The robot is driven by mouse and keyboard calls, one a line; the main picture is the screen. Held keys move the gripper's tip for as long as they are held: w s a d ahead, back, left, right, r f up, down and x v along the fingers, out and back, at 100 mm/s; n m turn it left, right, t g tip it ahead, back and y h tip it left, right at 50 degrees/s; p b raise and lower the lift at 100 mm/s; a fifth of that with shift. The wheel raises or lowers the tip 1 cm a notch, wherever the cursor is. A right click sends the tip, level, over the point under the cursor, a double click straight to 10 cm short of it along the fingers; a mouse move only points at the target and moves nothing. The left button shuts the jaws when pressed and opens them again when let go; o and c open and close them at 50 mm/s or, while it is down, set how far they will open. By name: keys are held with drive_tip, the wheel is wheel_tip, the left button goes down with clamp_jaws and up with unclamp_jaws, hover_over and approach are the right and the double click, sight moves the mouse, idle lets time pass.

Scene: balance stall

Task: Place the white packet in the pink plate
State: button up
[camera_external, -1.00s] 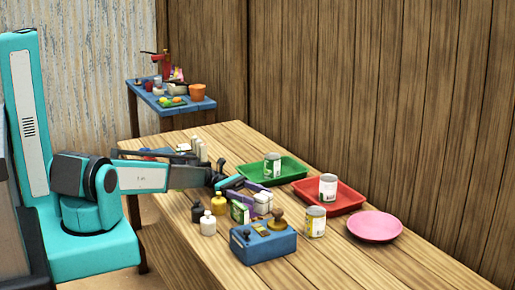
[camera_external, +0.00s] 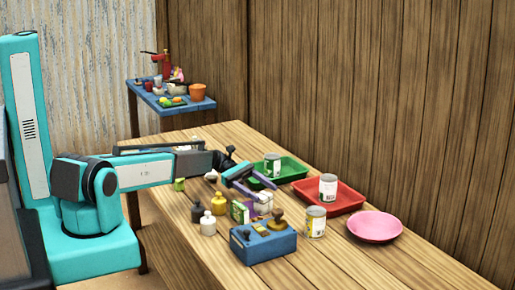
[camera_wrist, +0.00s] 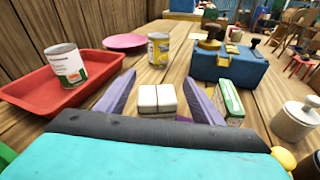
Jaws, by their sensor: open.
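The white packet (camera_wrist: 157,98) stands on the wooden table between the two purple fingers of my gripper (camera_wrist: 162,80) in the wrist view. The fingers are apart, with a gap visible on the packet's left side. In the external view the packet (camera_external: 266,200) is just beside the fingertips of my gripper (camera_external: 262,193); its lower part is partly hidden. The pink plate (camera_external: 375,226) lies empty at the right of the table; in the wrist view the plate (camera_wrist: 124,41) is ahead and left, beyond the packet.
A tin can (camera_external: 315,222) stands between packet and plate. A red tray (camera_external: 343,206) and a green tray (camera_external: 290,168) each hold a can. A blue scale-like box (camera_external: 263,245), a green-and-white carton (camera_external: 240,212) and small bottles (camera_external: 208,224) crowd near the gripper.

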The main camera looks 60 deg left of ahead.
sight(266, 198)
drive_tip(key=d+r+m+y, duration=0.1)
drive_tip(key=d+r+m+g+y+b, duration=0.1)
drive_tip(key=shift+d+r, duration=0.1)
drive_tip(key=shift+d, duration=0.2)
drive_tip(key=shift+d+m+g+y, duration=0.35)
drive_tip(key=shift+m+g+y, duration=0.15)
drive_tip(key=shift+m, duration=0.3)
drive_tip(key=r+m+y+b, duration=0.1)
drive_tip(key=m+y, duration=0.1)
drive_tip(key=m+g+y+b, duration=0.1)
drive_tip(key=m+y, duration=0.2)
drive_tip(key=r+m+y+b, duration=0.1)
drive_tip(key=m+y+b, duration=0.1)
drive_tip(key=m+y, duration=0.1)
drive_tip(key=shift+s+d+r+g, duration=0.15)
drive_tip(key=shift+s+r+g, duration=0.1)
drive_tip(key=shift+r+g, duration=0.15)
drive_tip(key=r+m+y, duration=0.1)
drive_tip(key=a+r+m+y+b, duration=0.1)
drive_tip(key=r+y, duration=0.1)
drive_tip(key=a+r+m+y+b, duration=0.1)
drive_tip(key=r+m, duration=0.1)
drive_tip(key=shift+s+r+y, duration=0.1)
drive_tip(key=shift+s+y, duration=0.05)
drive_tip(key=shift+y, duration=0.25)
